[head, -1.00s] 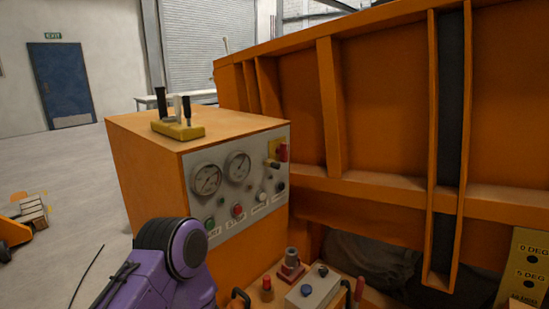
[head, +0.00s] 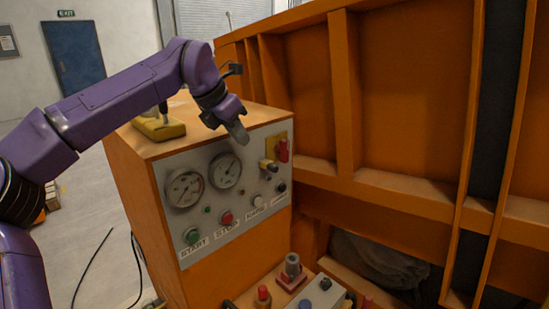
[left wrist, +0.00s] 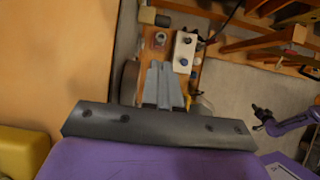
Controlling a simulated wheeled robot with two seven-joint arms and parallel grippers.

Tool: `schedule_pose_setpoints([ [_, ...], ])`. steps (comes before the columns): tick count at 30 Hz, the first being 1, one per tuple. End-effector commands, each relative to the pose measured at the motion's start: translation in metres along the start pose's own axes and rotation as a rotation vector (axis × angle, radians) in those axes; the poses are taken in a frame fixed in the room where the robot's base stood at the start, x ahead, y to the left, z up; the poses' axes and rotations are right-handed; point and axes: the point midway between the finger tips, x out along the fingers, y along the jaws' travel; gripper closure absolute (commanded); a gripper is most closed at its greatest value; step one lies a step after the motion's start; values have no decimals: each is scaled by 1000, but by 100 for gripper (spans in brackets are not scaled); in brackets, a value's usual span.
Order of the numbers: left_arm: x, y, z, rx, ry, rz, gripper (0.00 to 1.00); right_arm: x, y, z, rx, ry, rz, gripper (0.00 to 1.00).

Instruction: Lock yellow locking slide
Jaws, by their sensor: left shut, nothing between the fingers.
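A yellow block (head: 160,129) with upright levers sits on top of the orange control cabinet. My left arm hides part of it and most of its levers. It also shows in the left wrist view as a rounded yellow corner (left wrist: 20,150) at the lower left. A small yellow plate (head: 270,142) with a red handle is at the panel's upper right. I cannot tell which one is the locking slide. My left gripper (head: 240,134) is shut and empty, pointing down by the panel's top edge. Its fingers (left wrist: 163,87) show together. My right gripper (left wrist: 262,117) is small at the right edge.
The grey panel (head: 223,190) carries two gauges and several buttons. A lower ledge (left wrist: 152,60) holds a white box (left wrist: 185,52) and a red-based knob. The tall orange sandbed wall (head: 400,100) stands to the right. Open floor lies to the left.

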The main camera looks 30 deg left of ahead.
Motion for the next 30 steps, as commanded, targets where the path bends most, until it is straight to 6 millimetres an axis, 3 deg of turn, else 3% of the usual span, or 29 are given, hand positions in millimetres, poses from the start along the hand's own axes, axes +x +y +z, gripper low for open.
schedule_pose_setpoints([
  [6, -7, -4, -2, 6, -8, 0, 100, 0, 0, 0, 0, -1, 1, 57],
  [11, 4, -3, 2, 7, -1, -1, 100, -2, 1, 0, -1, -2, 1, 57],
  [25, 99, -1, 1, 2, 4, 1, 100, -19, 2, -7, 0, -2, 1, 57],
  [30, 122, -1, 16, 3, 3, 2, 100, -32, 3, -12, 0, -2, 1, 57],
])
